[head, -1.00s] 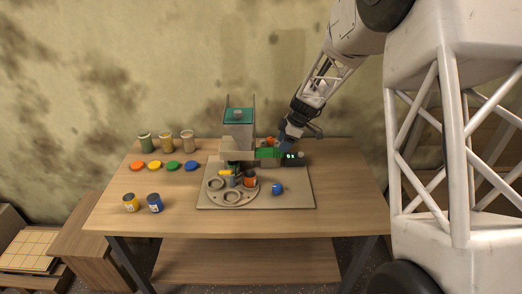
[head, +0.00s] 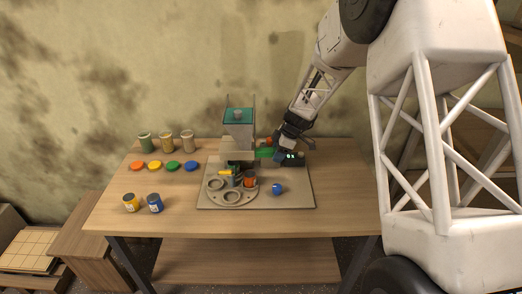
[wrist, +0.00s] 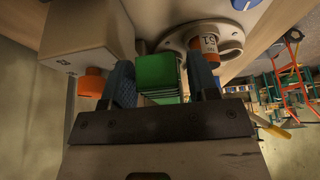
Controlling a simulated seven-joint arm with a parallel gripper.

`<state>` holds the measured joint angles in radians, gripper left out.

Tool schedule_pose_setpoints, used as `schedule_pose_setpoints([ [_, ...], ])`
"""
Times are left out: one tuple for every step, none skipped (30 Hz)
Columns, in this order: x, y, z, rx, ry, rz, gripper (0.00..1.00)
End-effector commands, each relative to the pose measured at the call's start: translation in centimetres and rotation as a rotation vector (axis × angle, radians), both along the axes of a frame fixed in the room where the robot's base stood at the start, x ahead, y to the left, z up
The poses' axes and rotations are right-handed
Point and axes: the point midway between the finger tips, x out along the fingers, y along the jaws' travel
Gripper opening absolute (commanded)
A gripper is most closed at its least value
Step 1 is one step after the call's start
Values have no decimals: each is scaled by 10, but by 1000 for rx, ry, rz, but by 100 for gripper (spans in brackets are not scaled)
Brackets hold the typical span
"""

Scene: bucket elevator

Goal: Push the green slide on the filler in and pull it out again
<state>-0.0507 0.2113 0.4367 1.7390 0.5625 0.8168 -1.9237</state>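The filler (head: 238,130) stands at the back of the beige board, with a grey hopper and a dark green top. Its green slide (head: 264,153) sticks out to the right; in the wrist view it is a green block (wrist: 158,76) between my two blue fingers. My gripper (head: 282,153) is at the slide's right end, and it also shows in the wrist view (wrist: 163,88). The fingers stand apart on either side of the slide. The left finger is close against it, and a narrow gap shows at the right finger. The slide's inner end is hidden inside the filler.
An orange knob (wrist: 94,82) is close beside my left finger. A blue knob (head: 277,188) and a dark box with green lights (head: 293,158) are nearby. Jars, lids and cans stand at the table's left.

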Motion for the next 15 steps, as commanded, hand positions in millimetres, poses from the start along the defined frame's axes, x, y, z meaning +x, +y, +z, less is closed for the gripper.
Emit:
schedule_pose_setpoints([
  [0, 0, 0, 0, 0, 0, 48],
  [0, 0, 0, 0, 0, 0, 44],
  [0, 0, 0, 0, 0, 0, 37],
  [0, 0, 0, 0, 0, 0, 33],
  [0, 0, 0, 0, 0, 0, 28],
  [0, 0, 0, 0, 0, 0, 22],
  [0, 0, 0, 0, 0, 0, 20],
  [0, 0, 0, 0, 0, 0, 20],
  [0, 0, 0, 0, 0, 0, 20],
  [0, 0, 0, 0, 0, 0, 20],
  [0, 0, 0, 0, 0, 0, 20],
  [0, 0, 0, 0, 0, 0, 20],
  [0, 1, 0, 0, 0, 0, 20],
  [0, 1, 0, 0, 0, 0, 20],
  [0, 2, 0, 0, 0, 0, 20],
])
